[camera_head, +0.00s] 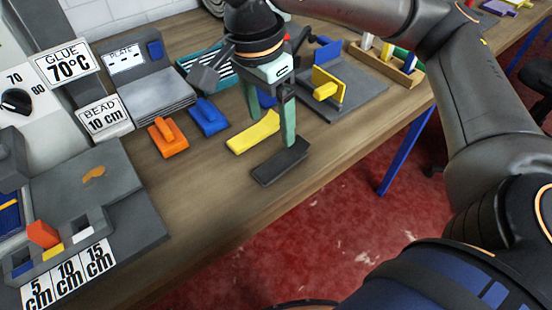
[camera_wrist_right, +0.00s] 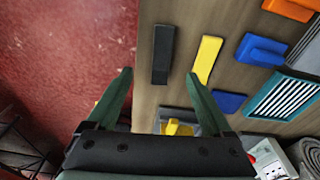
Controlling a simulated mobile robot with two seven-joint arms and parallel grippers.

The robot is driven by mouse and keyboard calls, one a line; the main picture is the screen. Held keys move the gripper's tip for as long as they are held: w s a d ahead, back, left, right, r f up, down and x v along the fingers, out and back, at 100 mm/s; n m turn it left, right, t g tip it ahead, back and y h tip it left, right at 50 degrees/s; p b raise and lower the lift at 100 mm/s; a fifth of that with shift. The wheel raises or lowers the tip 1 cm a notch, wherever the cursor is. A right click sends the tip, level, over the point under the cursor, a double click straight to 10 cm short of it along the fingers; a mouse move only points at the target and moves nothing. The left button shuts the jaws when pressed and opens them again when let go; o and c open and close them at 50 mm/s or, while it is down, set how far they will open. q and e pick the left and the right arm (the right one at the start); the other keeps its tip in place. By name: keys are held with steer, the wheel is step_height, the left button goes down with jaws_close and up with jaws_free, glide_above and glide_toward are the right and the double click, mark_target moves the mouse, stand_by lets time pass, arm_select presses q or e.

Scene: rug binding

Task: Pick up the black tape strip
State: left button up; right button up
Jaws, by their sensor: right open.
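The black tape strip (camera_head: 281,161) lies flat on the wooden table near its front edge, and shows whole in the right wrist view (camera_wrist_right: 163,54). My right gripper (camera_head: 270,130) is open and empty, pointing down above the table close to the strip. In the head view one finger overlaps the strip's far edge; I cannot tell the height gap. In the wrist view the strip lies just beyond the open fingertips (camera_wrist_right: 158,73), between their lines. My left gripper is not in view.
A yellow strip (camera_head: 254,132) lies beside the black one. Orange (camera_head: 167,137) and blue (camera_head: 208,117) handled blocks stand further left. A grey board with a yellow block (camera_head: 328,85) is to the right. Bare table (camera_head: 210,195) lies front left; beyond the edge is red floor (camera_head: 330,210).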

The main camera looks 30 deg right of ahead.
steer(key=b, duration=0.1)
glide_above(281, 161)
steer(key=a, duration=0.1)
steer(key=f, duration=0.7)
steer(key=shift+s+a, duration=0.1)
steer(key=shift+s, duration=0.2)
steer(key=f, duration=0.3)
steer(key=d+f, duration=0.1)
steer(key=f, duration=0.1)
steer(key=shift+w, duration=0.25)
jaws_close()
